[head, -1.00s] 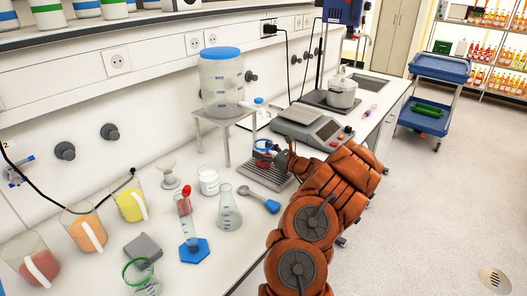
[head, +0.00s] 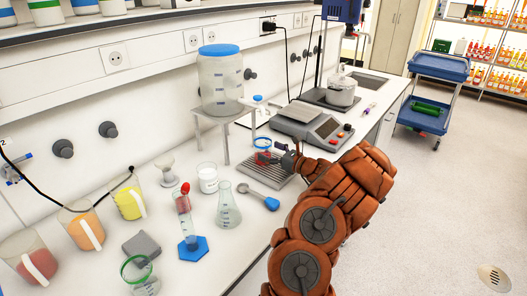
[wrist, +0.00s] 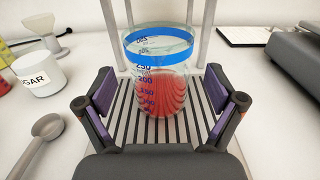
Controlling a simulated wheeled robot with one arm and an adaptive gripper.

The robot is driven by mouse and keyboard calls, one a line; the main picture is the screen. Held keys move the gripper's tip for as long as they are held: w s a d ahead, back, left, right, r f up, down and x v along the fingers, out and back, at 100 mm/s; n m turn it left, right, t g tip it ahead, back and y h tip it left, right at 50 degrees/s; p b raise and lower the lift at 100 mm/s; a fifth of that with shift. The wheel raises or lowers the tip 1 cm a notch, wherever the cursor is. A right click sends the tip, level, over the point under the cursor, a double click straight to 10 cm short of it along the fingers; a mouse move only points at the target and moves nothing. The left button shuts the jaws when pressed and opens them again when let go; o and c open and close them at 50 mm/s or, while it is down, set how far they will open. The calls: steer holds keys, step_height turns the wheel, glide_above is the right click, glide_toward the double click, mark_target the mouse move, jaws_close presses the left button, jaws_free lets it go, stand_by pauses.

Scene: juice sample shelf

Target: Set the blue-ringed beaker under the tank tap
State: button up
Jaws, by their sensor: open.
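The blue-ringed beaker (head: 262,157) stands upright on the slatted drip grate (head: 270,173), below the tap (head: 259,101) of the tank (head: 221,80). In the wrist view the clear beaker (wrist: 160,62) has blue marks, a blue band near its rim and red in its lower part. My gripper (head: 280,152) is open at the beaker's right side in the head view. In the wrist view its purple-padded fingers (wrist: 160,100) are spread to either side of the beaker, with gaps showing. The tap is outside the wrist view.
A sugar jar (head: 207,178), a flask (head: 229,206) and a spoon (head: 260,197) stand or lie left of the grate. The tank stand (head: 225,145) is behind it. A scale (head: 312,126) is to the right. Several juice jugs (head: 82,224) stand far left.

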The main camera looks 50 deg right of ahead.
steer(key=s, duration=0.3)
steer(key=s+b, duration=0.1)
steer(key=s, duration=0.5)
steer(key=shift+d+b, duration=0.35)
steer(key=shift+w+a, duration=0.1)
